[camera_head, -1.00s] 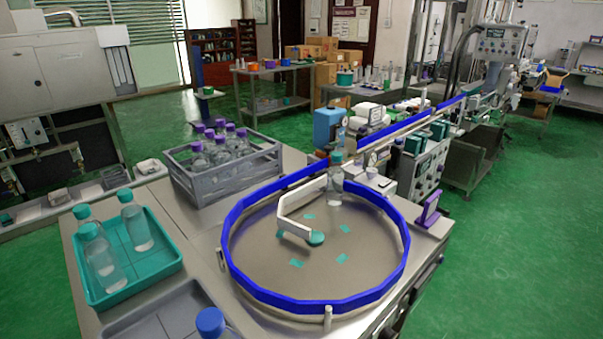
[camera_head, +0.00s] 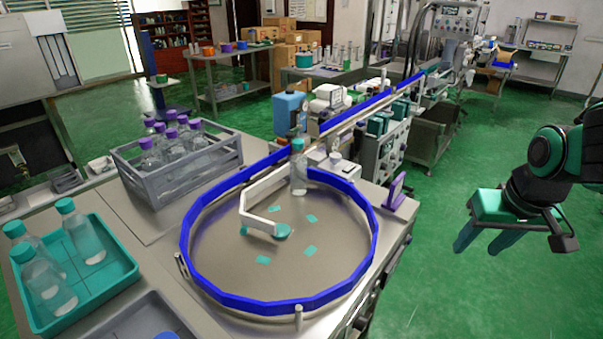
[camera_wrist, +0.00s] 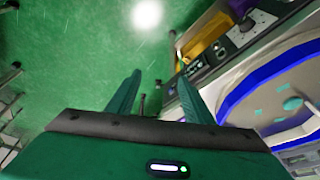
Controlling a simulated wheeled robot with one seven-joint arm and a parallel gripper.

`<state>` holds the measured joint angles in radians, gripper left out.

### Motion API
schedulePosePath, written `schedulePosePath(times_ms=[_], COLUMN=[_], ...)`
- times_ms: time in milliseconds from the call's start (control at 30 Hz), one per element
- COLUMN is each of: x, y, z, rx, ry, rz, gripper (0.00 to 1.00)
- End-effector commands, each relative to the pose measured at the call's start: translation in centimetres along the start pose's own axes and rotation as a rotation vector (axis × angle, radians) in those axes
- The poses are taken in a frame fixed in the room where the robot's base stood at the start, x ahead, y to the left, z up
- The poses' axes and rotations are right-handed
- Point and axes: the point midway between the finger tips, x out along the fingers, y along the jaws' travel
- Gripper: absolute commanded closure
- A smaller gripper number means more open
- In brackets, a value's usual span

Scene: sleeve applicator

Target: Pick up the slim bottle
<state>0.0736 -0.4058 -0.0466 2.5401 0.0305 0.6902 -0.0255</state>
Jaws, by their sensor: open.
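A slim clear bottle with a teal cap (camera_head: 299,172) stands upright at the back of the round turntable (camera_head: 225,262), close to its blue rim. Other teal-capped bottles (camera_head: 87,232) stand in the teal tray at the lower left, so I cannot tell for sure which bottle is the slim one. My gripper (camera_head: 478,250) is at the right of the head view, over the green floor and well away from the bottles. In the wrist view its two teal fingers (camera_wrist: 160,98) are apart with nothing between them.
A grey crate (camera_head: 180,180) of purple-capped bottles stands behind the teal tray (camera_head: 98,292). A white angled guide bar (camera_head: 245,212) crosses the turntable. A purple-framed panel (camera_head: 397,190) rises at the bench's right edge. Open green floor lies right of the bench.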

Motion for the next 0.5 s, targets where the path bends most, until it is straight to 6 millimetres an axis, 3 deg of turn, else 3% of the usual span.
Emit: schedulePosePath(times_ms=[33,100,200,300,500], x=[0.9,2.0,3.3,4.3,5.0], y=[-3.1,-7.3,-13.0,-18.2,-26.7], z=[-2.3,-5.2,-8.2,-10.4,-13.4], rx=[-0.104,-0.23,-0.379,-0.491,-0.612], ry=[0.06,0.156,0.284,0.41,0.67], rz=[-0.034,-0.089,-0.176,-0.264,-0.425], gripper=[0.53,0.53,0.53,0.53,0.53])
